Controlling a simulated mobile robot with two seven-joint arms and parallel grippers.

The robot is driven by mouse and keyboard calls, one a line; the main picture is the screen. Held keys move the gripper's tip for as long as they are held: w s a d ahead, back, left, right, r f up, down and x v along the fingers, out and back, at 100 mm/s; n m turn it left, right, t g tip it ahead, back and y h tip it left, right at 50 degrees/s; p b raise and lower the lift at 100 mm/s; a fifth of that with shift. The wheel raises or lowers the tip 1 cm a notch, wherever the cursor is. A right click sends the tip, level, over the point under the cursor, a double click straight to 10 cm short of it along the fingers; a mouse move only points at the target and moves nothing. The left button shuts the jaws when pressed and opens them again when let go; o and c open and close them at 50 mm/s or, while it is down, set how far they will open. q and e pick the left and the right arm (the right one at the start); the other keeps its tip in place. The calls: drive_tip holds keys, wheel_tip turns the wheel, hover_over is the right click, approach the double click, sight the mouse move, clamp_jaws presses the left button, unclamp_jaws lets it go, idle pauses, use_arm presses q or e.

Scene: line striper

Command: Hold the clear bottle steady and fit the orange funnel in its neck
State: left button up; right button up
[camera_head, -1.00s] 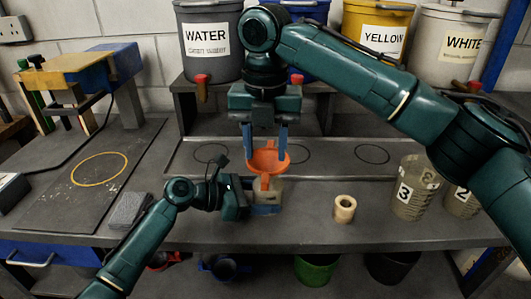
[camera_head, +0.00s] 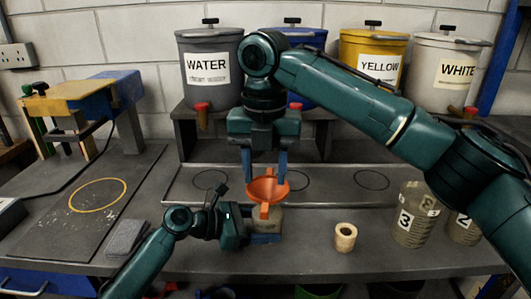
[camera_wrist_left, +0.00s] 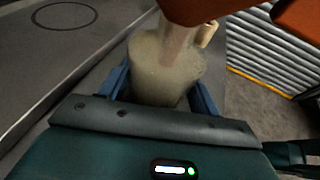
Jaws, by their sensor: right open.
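The clear bottle (camera_head: 268,221), cloudy and pale beige, stands upright near the bench's front edge. My left gripper (camera_head: 262,238) is shut on it from the left; in the left wrist view the bottle (camera_wrist_left: 160,78) sits between its blue fingers. The orange funnel (camera_head: 268,188) is upright over the bottle, bowl up. In the left wrist view the funnel (camera_wrist_left: 196,10) has its pale stem running down to the bottle's top; how deep it sits is unclear. My right gripper (camera_head: 264,174) is above, pointing down, open, with fingers on either side of the funnel's bowl.
Bottles numbered 3 (camera_head: 411,215) and 2 (camera_head: 463,228) stand further right. A grey block (camera_head: 126,238) lies left. A shallow tray (camera_head: 330,187) with circles is behind. Labelled buckets (camera_head: 375,70) stand on the back shelf.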

use_arm(q)
drive_tip(key=o, duration=0.5)
